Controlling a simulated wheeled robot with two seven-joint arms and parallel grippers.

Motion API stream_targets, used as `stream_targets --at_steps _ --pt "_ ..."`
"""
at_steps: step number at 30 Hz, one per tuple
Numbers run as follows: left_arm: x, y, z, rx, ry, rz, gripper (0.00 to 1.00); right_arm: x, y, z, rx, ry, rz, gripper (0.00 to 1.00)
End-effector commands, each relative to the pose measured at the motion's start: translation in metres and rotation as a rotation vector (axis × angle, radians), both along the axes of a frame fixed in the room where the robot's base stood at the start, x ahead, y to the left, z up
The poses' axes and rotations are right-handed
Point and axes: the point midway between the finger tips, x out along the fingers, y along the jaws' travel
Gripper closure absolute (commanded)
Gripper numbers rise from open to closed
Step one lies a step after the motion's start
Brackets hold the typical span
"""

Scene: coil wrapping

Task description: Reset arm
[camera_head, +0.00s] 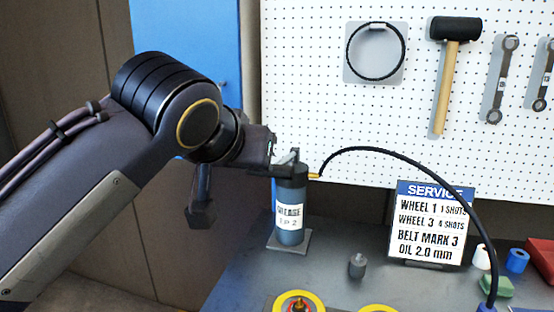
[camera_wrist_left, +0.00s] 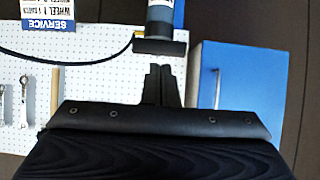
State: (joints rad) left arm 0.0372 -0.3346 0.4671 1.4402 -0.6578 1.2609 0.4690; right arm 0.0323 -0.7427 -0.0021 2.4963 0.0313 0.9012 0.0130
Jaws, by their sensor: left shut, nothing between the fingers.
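My left gripper (camera_head: 282,171) reaches in from the left to the top of a dark grease canister (camera_head: 291,228), labelled GREASE. In the left wrist view, which is upside down, the gripper (camera_wrist_left: 160,72) shows its two fingers together with nothing between them. There the canister's dark cap (camera_wrist_left: 160,47) lies just beyond the fingertips, with a thin gap in the picture. The canister stands upright on a small grey plate (camera_head: 289,243). A black hose (camera_head: 430,172) runs from its brass fitting to the right. My right gripper is not in view.
A SERVICE sign (camera_head: 430,225) stands on the dark bench (camera_head: 245,285). A small grey weight (camera_head: 357,265) and yellow-rimmed wheels (camera_head: 316,300) are nearer. A pegboard (camera_head: 300,110) with a coil (camera_head: 376,77), hammer (camera_head: 441,90) and wrenches is behind. A blue cabinet (camera_head: 185,35) stands behind my arm.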

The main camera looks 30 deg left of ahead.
Motion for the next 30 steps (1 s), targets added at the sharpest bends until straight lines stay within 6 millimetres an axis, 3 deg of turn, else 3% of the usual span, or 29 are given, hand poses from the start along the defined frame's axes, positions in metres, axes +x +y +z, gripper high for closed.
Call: stream_targets --at_steps 5,8,11,18,21,25,30 --pt "0.0 0.0 -0.001 0.001 0.001 -0.001 1.0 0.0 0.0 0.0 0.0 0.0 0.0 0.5" --pt "-0.002 -0.001 -0.012 0.001 0.028 -0.014 1.0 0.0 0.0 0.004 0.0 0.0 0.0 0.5" --pt "-0.011 -0.002 -0.046 -0.004 0.103 -0.053 1.0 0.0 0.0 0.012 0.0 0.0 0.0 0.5" --pt "-0.068 -0.018 -0.185 -0.176 0.337 -0.189 1.0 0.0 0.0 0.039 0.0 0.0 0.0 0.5" --pt "-0.095 -0.033 -0.232 -0.284 0.392 -0.228 1.0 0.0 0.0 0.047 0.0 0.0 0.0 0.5" --pt "-0.121 -0.051 -0.271 -0.392 0.427 -0.258 1.0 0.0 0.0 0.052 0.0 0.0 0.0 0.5" --pt "-0.133 -0.062 -0.288 -0.447 0.439 -0.269 1.0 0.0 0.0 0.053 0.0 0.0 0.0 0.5"
